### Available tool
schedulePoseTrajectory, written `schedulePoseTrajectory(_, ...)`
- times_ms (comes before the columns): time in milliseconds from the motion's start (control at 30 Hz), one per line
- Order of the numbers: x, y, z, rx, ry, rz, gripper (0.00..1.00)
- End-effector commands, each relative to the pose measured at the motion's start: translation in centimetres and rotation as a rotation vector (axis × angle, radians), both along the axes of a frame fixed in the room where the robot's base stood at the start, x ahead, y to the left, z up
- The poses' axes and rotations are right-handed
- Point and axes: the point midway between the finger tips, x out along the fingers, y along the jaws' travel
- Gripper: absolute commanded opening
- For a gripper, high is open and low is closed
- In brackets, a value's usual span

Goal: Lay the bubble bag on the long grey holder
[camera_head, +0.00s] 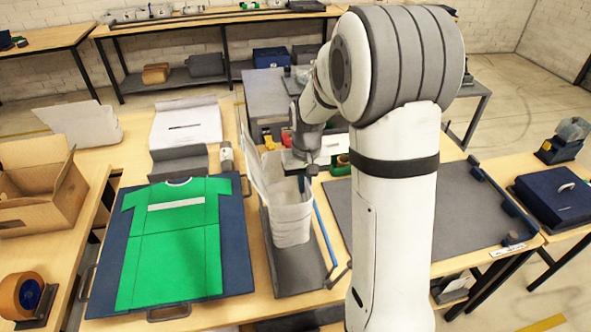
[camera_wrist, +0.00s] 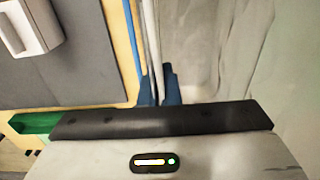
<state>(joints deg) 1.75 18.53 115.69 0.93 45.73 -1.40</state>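The bubble bag (camera_head: 291,222) is whitish and translucent, and hangs upright over the long grey holder (camera_head: 302,272) in the head view. Its open flap leans up to the left. My gripper (camera_head: 302,182) is at the bag's upper right edge. In the wrist view, the blue fingers of my gripper (camera_wrist: 159,88) are close together with a thin white edge between them, and the bag (camera_wrist: 210,50) spreads to the right. The holder is a grey tray with a blue rod along its right side. Whether the bag's bottom touches the holder is unclear.
A green shirt (camera_head: 175,240) lies on a dark blue board (camera_head: 236,270) left of the holder. A grey mat (camera_head: 460,220) lies to the right, partly behind my arm. An open cardboard box (camera_head: 62,200) and a tape roll (camera_head: 18,296) are at the far left.

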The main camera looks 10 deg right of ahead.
Motion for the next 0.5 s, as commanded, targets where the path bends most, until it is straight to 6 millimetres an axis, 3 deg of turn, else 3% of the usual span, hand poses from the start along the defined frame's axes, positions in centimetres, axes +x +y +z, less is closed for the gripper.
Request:
schedulePoseTrajectory(267,0.0,0.4,-1.5,0.000,0.001,0.011,0.00)
schedulePoseTrajectory(500,-0.1,0.5,-4.6,0.000,0.003,0.013,0.00)
